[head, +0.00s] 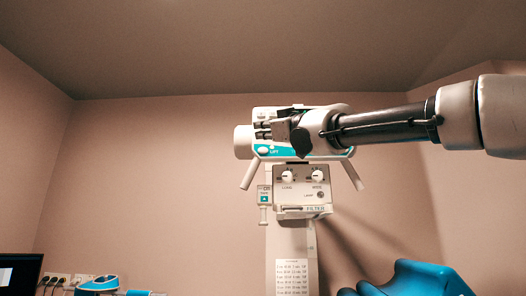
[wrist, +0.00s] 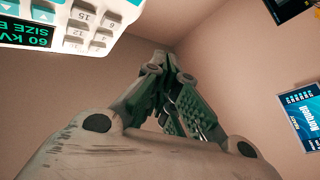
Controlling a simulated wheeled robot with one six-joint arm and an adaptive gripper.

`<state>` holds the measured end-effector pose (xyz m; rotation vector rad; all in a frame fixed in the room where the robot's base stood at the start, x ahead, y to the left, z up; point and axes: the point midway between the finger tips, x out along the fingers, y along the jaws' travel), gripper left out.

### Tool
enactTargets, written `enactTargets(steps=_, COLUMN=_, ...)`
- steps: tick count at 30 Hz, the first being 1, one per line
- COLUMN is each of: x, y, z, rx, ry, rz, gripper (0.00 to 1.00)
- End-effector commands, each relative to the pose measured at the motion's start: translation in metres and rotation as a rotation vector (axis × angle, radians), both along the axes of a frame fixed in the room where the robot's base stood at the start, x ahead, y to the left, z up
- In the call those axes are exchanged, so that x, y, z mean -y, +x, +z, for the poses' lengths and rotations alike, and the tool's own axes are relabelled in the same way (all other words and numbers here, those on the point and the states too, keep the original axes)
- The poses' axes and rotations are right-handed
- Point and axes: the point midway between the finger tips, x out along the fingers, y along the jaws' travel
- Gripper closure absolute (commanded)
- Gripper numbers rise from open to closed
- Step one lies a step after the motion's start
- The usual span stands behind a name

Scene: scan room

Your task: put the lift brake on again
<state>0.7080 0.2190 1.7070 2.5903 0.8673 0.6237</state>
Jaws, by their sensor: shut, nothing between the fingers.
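The X-ray unit stands against the back wall on a white column (head: 290,245), with a white head and two slanted handles (head: 250,173). A small white box with a teal mark (head: 264,197) sits at the left of its knob panel. It may be the lift brake control; its lettering is too small to read, and I cannot tell its setting. My gripper (head: 262,130) is in front of the unit's head, above that box and apart from it. In the wrist view my gripper (wrist: 170,92) is shut and empty.
The knob panel (head: 302,185) has two dials and a filter slot below. A keypad with a green display (wrist: 75,25) is at upper left in the wrist view. A blue padded thing (head: 420,280) is at lower right, a monitor (head: 18,274) at lower left.

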Motion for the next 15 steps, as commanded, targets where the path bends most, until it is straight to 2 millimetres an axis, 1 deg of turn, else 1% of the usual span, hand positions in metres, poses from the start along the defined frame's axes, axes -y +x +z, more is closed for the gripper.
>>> enactTargets(steps=4, x=0.001, y=0.004, z=0.0, rx=0.0, ry=0.0, rz=-0.003, gripper=1.0)
enactTargets(steps=7, x=0.002, y=0.011, z=0.001, rx=0.003, ry=0.001, rz=-0.008, gripper=1.0)
enactTargets(steps=11, x=0.003, y=0.027, z=-0.001, rx=0.001, ry=-0.001, rz=-0.009, gripper=1.0)
enactTargets(steps=15, x=0.002, y=0.047, z=-0.001, rx=-0.001, ry=-0.002, rz=-0.005, gripper=1.0)
